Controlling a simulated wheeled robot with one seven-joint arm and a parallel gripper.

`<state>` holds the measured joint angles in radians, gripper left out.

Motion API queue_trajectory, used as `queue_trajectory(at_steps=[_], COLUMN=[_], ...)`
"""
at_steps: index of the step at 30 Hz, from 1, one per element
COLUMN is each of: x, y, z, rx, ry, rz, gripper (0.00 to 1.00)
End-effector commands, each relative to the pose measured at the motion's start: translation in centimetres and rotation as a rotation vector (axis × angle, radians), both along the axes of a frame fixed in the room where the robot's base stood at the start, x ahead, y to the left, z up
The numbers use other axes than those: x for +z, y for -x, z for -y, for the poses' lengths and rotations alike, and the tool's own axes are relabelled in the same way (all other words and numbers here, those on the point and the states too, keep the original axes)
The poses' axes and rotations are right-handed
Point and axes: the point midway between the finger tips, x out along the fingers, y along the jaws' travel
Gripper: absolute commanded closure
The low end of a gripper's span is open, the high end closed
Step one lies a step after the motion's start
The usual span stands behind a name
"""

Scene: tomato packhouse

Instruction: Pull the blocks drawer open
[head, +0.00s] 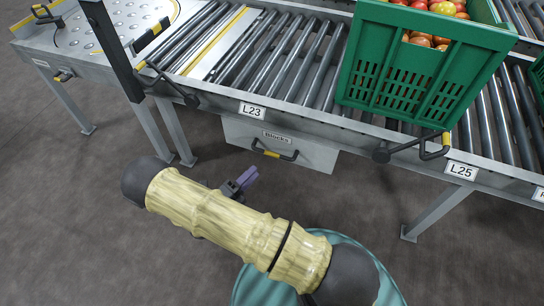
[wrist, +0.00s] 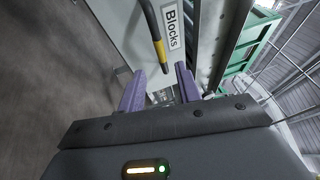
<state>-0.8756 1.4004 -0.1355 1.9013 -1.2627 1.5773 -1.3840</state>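The blocks drawer (head: 305,155) is a grey front labelled "Blocks" under the roller conveyor, beside the L23 tag. It looks closed. Its bar handle (head: 274,153) is black with a yellow middle. In the wrist view the drawer front (wrist: 135,25), the label and the handle (wrist: 154,33) are ahead of my gripper. My gripper (head: 250,174) has purple fingers and sits in front of and below the handle, apart from it in the head view. In the wrist view the fingers (wrist: 160,72) are spread, with the handle's lower end appearing between the tips; nothing is held.
A green crate (head: 405,85) of tomatoes stands on the roller conveyor (head: 270,60) above right. Conveyor legs (head: 440,212) stand on both sides. A ball-transfer table (head: 95,45) is at the left. The floor (head: 90,210) before the drawer is clear.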

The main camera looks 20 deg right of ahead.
Motion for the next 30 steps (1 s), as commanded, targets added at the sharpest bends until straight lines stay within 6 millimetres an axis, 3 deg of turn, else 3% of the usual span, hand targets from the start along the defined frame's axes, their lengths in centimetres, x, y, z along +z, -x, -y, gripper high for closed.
queue_trajectory(at_steps=[15, 28, 30], x=[1.3, 1.8, 1.8], y=[-4.4, -5.1, -5.1], z=[7.5, 8.4, 8.4], rx=[-0.004, -0.001, -0.001], ry=[-0.001, -0.001, -0.001], rz=[0.001, 0.001, 0.001], gripper=[0.66, 0.66, 0.80])
